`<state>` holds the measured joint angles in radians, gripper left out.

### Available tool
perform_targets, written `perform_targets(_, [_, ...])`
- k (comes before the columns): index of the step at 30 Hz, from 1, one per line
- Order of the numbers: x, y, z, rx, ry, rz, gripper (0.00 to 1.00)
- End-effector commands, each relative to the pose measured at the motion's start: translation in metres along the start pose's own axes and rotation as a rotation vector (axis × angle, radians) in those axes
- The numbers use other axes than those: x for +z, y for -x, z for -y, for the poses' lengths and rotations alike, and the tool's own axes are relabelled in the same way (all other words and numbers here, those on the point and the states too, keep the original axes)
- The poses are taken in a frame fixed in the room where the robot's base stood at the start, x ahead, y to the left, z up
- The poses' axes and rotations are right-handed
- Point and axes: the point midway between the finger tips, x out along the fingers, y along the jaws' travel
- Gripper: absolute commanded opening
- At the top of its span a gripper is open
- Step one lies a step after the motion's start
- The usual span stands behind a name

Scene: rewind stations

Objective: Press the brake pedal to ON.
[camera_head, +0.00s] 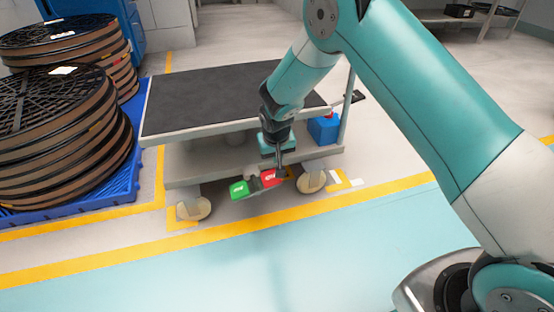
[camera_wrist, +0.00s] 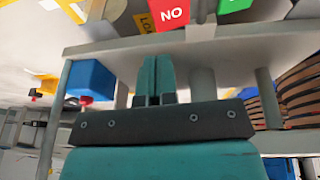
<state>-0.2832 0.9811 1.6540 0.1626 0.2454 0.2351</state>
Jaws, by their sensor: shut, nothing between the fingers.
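The cart (camera_head: 225,95) has a dark top and a lower shelf. Two pedals stick out low between its front casters: a red pedal (camera_head: 268,178) on the right and a green pedal (camera_head: 239,189) on the left. In the wrist view, which is upside down, the red pedal (camera_wrist: 170,14) carries letters reading "NO" inverted, and the green pedal (camera_wrist: 232,5) is cut by the top edge. My gripper (camera_head: 280,168) is shut and empty, pointing down beside the red pedal's right end. The wrist view shows its fingertips (camera_wrist: 157,62) apart from the pedal in the picture; contact cannot be told.
A blue box (camera_head: 323,128) stands on the lower shelf at right, also in the wrist view (camera_wrist: 91,78). Reel stacks (camera_head: 62,140) stand on a blue pallet at left. A caster (camera_head: 312,181) is close right of the gripper. The floor in front is clear.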

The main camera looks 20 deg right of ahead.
Motion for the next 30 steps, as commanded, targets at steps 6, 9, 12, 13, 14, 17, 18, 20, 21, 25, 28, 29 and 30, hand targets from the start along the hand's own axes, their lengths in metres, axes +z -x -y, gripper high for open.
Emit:
perform_targets(6, [0.003,-0.057,0.001,0.000,0.000,0.002,0.00])
perform_targets(9, [0.003,-0.076,0.001,0.000,0.000,0.002,0.00])
perform_targets(12, [0.007,-0.090,-0.003,0.000,0.000,0.001,0.00])
perform_targets(13, [0.008,-0.093,-0.003,0.000,0.000,0.000,0.00])
perform_targets(14, [0.009,-0.096,-0.004,0.000,0.000,0.000,0.00])
perform_targets(17, [0.011,-0.102,-0.005,0.000,0.000,0.000,0.00])
perform_targets(18, [0.011,-0.103,-0.005,0.000,0.000,0.000,0.00])
perform_targets(20, [0.011,-0.104,-0.006,0.000,0.000,0.000,0.00])
perform_targets(21, [0.011,-0.104,-0.006,0.000,0.000,0.000,0.00])
perform_targets(25, [0.011,-0.103,-0.006,0.000,0.000,0.000,0.00])
perform_targets(28, [0.011,-0.103,-0.006,0.000,0.000,0.000,0.00])
perform_targets(29, [0.011,-0.103,-0.006,0.000,0.000,0.000,0.00])
perform_targets(30, [0.011,-0.103,-0.006,-0.001,0.000,0.000,0.00])
